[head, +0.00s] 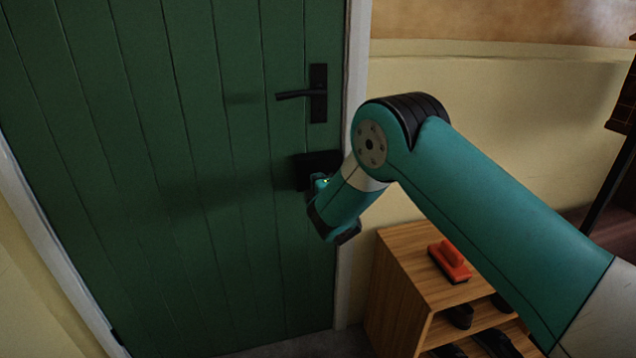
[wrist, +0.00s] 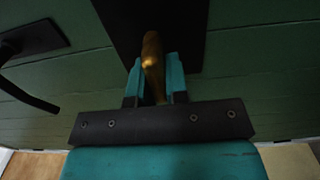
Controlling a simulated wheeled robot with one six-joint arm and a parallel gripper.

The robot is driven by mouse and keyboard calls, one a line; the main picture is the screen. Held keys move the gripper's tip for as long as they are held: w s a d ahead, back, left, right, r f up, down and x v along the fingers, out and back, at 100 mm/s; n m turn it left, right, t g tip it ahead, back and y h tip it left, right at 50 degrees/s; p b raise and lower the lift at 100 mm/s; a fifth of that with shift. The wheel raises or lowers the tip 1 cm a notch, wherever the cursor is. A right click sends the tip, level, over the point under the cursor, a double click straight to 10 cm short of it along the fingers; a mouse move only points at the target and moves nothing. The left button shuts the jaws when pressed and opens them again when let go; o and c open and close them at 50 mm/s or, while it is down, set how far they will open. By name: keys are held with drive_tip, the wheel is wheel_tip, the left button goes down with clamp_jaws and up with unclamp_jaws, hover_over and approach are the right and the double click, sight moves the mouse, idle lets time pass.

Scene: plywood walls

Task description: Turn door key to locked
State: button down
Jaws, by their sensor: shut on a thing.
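The green plank door (head: 215,170) is closed in its white frame in the head view. A black handle (head: 300,94) on a dark plate is on its right side, and the handle also shows at the left of the wrist view (wrist: 30,88). Below it is a black lock plate (head: 312,162), seen in the wrist view too (wrist: 185,22). A brass key (wrist: 152,62) stands out from this plate. My gripper (wrist: 158,75) is shut on the key, with one teal finger on each side. In the head view my wrist hides the key.
A wooden shelf unit (head: 404,262) stands right of the door, with a red brush-like object (head: 450,262) on top and dark shoes (head: 490,342) inside. A dark piece of furniture (head: 622,110) is at the far right. The door front left of the handle is clear.

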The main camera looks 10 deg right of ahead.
drive_tip(key=c, duration=1.1)
unclamp_jaws()
drive_tip(key=shift+s, duration=0.1)
drive_tip(key=s+b, duration=0.4)
drive_tip(key=s, duration=0.1)
drive_tip(key=s+d+b, duration=0.1)
drive_tip(key=s+b, duration=0.3)
drive_tip(key=s, duration=0.2)
drive_tip(key=s+b, duration=0.5)
drive_tip(key=s, duration=0.1)
drive_tip(key=shift+s+d, duration=0.1)
drive_tip(key=shift+d, duration=0.05)
